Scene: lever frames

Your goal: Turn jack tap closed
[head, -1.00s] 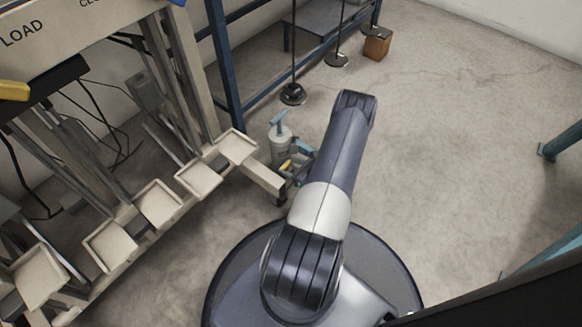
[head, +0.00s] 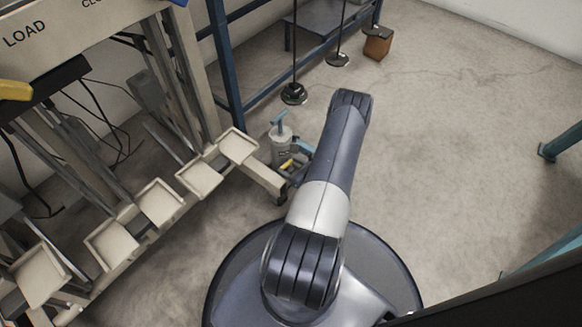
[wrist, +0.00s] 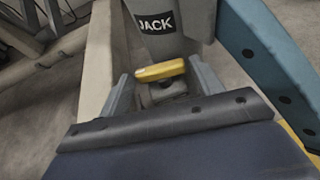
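The jack (head: 281,150) is a grey body with a light blue top handle, standing on the floor beside the beige frame in the head view. In the wrist view its grey body (wrist: 190,25) carries a JACK label. The yellow tap (wrist: 160,70) is a short bar, lying roughly crosswise below the label; it shows small in the head view (head: 286,164). My gripper (wrist: 164,90) is open, with a grey finger on either side of the tap. I see no clear contact.
A blue bar (wrist: 265,60) with bolt holes runs close along the right in the wrist view. The beige frame (head: 260,178) with several trays stands at left. Weights hang on rods (head: 293,94) behind, near a brown block (head: 377,46).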

